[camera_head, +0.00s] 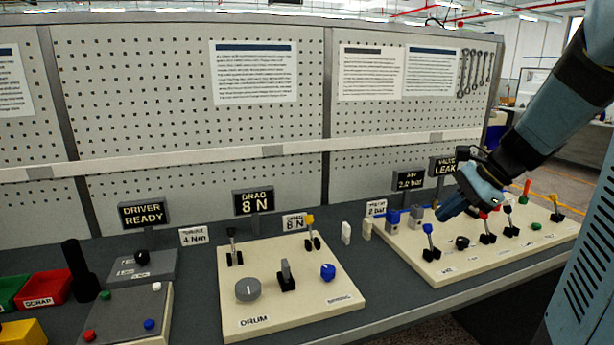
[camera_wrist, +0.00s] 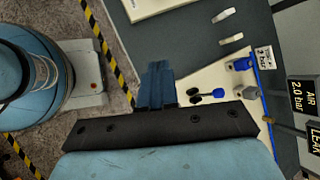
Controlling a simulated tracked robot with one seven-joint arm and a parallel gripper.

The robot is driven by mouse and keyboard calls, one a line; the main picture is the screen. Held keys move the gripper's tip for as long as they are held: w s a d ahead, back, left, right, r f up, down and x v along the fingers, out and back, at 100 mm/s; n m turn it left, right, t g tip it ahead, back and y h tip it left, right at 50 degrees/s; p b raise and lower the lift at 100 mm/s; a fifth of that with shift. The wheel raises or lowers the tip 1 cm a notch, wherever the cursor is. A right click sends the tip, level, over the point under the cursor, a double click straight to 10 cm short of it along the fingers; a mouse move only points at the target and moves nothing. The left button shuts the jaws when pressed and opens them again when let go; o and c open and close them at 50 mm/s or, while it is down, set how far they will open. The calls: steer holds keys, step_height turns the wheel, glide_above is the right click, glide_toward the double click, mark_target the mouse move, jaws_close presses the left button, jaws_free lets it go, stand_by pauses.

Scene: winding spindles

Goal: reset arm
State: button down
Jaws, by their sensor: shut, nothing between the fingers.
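My gripper (camera_head: 448,208) is at the right in the head view, at the end of my arm reaching in from the upper right. Its blue fingers are shut with nothing between them. It hangs above the right-hand cream panel (camera_head: 455,276), near the blue and grey fittings at that panel's back left.
The drum panel (camera_head: 300,308) with a grey knob, levers and a blue knob sits mid-bench. A red scrap bin (camera_head: 44,289) and a black cylinder (camera_head: 78,268) stand at the left. Display signs "VALVE LEAK" (camera_head: 443,167) and "AIR 2.0 bar" (camera_head: 408,180) stand close behind my gripper.

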steer(key=s+a+r+n+t+h, duration=0.1)
steer(key=s+a+r+n+h, duration=0.1)
steer(key=s+n, duration=0.6)
steer(key=s+a+r+n+t+h, duration=0.1)
steer(key=s+a+n+h, duration=0.3)
steer(key=s+n, duration=0.4)
steer(key=shift+s+a+r, duration=0.4)
steer(key=shift+a+r, duration=0.1)
steer(key=shift+r, duration=0.15)
